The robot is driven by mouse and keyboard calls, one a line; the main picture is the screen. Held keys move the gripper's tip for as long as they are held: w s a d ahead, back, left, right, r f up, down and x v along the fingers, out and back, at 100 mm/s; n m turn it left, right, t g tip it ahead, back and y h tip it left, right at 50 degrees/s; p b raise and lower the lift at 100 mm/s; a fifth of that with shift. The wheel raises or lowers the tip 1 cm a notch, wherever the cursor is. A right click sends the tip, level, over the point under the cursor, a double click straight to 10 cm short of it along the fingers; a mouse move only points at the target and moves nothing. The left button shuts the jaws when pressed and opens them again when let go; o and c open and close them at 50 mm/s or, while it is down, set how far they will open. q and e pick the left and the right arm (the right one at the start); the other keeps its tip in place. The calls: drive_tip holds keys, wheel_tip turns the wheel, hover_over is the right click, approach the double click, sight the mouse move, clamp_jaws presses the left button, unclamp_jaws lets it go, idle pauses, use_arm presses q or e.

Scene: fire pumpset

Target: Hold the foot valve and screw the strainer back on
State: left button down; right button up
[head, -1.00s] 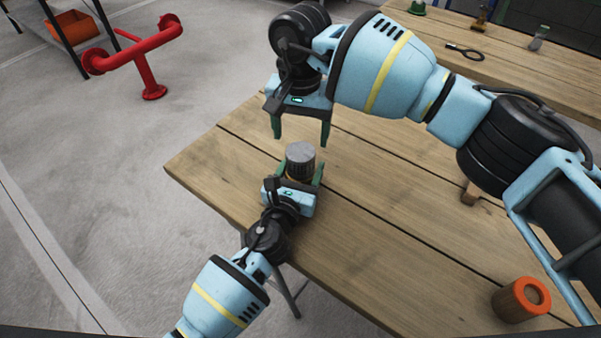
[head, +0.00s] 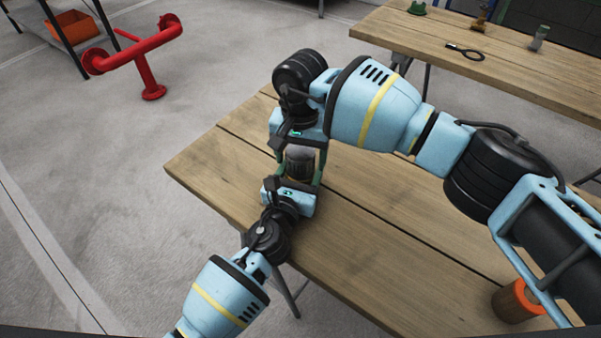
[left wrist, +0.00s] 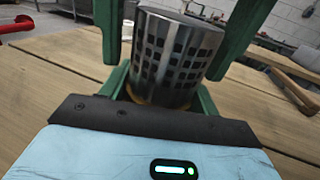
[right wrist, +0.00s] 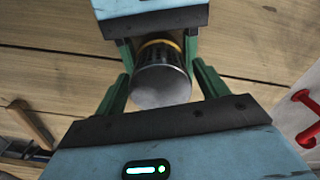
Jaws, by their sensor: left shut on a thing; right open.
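The strainer (left wrist: 178,58) is a grey metal cylinder with rows of square holes, standing upright. It also shows in the head view (head: 299,160), and its flat end faces the camera in the right wrist view (right wrist: 160,86). Below it is a narrow brass-coloured band (right wrist: 160,45), seemingly the foot valve; the rest is hidden. My left gripper (head: 302,188) is shut on the foot valve from the near side, low over the table. My right gripper (head: 300,150) points down from above, open, with its green fingers on either side of the strainer. A gap shows in the right wrist view.
The wooden table (head: 400,235) is mostly bare. An orange-ended cylinder (head: 517,300) stands at its near right. A second table (head: 480,62) behind holds a black-handled tool (head: 465,52) and small parts. A red pipe stand (head: 145,60) is on the floor at left.

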drive_tip(key=shift+f, duration=0.35)
